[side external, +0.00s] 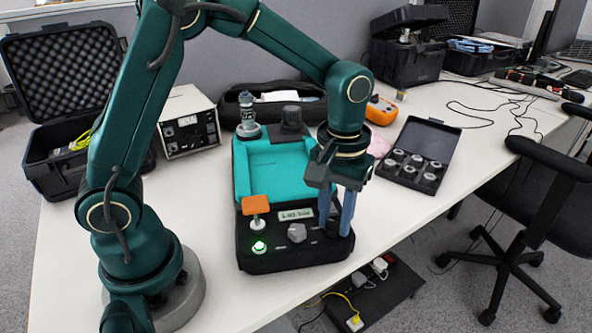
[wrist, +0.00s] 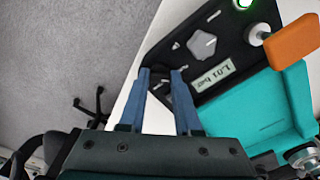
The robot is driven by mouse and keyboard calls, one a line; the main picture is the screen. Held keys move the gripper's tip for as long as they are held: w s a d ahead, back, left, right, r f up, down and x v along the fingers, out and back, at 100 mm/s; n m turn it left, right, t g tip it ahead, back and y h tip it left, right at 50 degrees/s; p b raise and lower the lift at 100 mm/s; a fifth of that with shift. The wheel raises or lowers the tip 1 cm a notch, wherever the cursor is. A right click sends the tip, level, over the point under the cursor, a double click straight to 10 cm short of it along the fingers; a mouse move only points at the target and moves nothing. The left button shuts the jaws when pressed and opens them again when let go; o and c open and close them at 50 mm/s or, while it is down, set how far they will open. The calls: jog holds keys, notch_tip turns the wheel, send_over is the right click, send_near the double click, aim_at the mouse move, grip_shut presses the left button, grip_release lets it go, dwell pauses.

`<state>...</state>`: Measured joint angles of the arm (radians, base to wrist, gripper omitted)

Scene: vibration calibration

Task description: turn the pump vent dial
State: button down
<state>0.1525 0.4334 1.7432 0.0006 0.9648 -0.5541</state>
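The pump is a teal case (side external: 275,172) with a black front panel (side external: 285,258), standing near the table's front edge. The panel carries a grey lobed dial (side external: 297,232), also seen in the wrist view (wrist: 202,45), and a small display (side external: 297,214). I cannot read which dial is the vent dial. My gripper (side external: 335,230) points down at the panel's right end, right of the grey dial. Its two blue fingers are apart, with a gap between them in the wrist view (wrist: 161,73). The fingers hide part of the panel; whether they touch anything is unclear.
An orange-topped handle (side external: 256,205) stands up at the panel's left, above a green-lit button (side external: 259,247). An open case of weights (side external: 417,165) lies to the right.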

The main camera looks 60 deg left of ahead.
aim_at(335, 222)
jog(key=shift+m, duration=0.4)
jog(key=m, duration=1.3)
jog(key=shift+m, duration=2)
jog(key=c, duration=0.6)
grip_release()
jog(key=shift+r, duration=2.6)
